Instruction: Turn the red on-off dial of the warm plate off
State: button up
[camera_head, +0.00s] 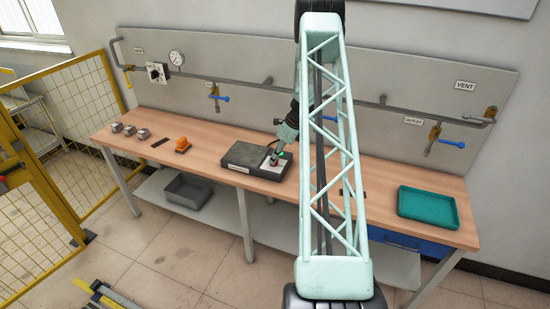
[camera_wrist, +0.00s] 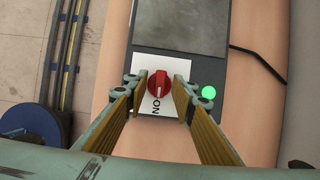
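The warm plate (camera_head: 239,156) is a dark grey box with a lighter top, lying on the wooden bench in the head view. In the wrist view its metal top (camera_wrist: 181,24) is at the upper edge. The red dial (camera_wrist: 159,84) sits on a white label (camera_wrist: 180,72) with "ON" printed below it; its pale pointer line points toward "ON". In the head view my gripper (camera_head: 274,158) covers the dial.
A black cable (camera_wrist: 258,52) leaves the plate's right side. An orange object (camera_head: 182,145) and several small metal blocks (camera_head: 130,130) are on the bench to the left. A teal tray (camera_head: 428,207) is at the right. Pipes with blue valve handles (camera_head: 451,143) run along the back panel.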

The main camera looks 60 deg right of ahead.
grip_shut()
jog(key=shift+n, duration=0.5)
jog(key=n+b, duration=0.1)
jog(key=n+y+b, duration=0.1)
jog(key=n, duration=0.1)
jog(key=shift+w+d+f+g+y, duration=0.1)
jog(key=shift+d+g+y, duration=0.05)
jog(key=shift+g+y, duration=0.15)
jog(key=n+b, duration=0.2)
jog(key=n, duration=0.2)
jog(key=shift+g+y, duration=0.4)
jog(key=n+g+b, duration=0.1)
jog(key=n, duration=0.1)
jog(key=n+g+y+b, duration=0.1)
jog(key=n, duration=0.2)
jog(key=shift+w+d, duration=0.1)
jog(key=shift+w, duration=0.1)
jog(key=n+g+b, duration=0.1)
jog(key=n, duration=0.4)
jog(key=shift+g+b, duration=0.35)
jog(key=shift+g, duration=0.05)
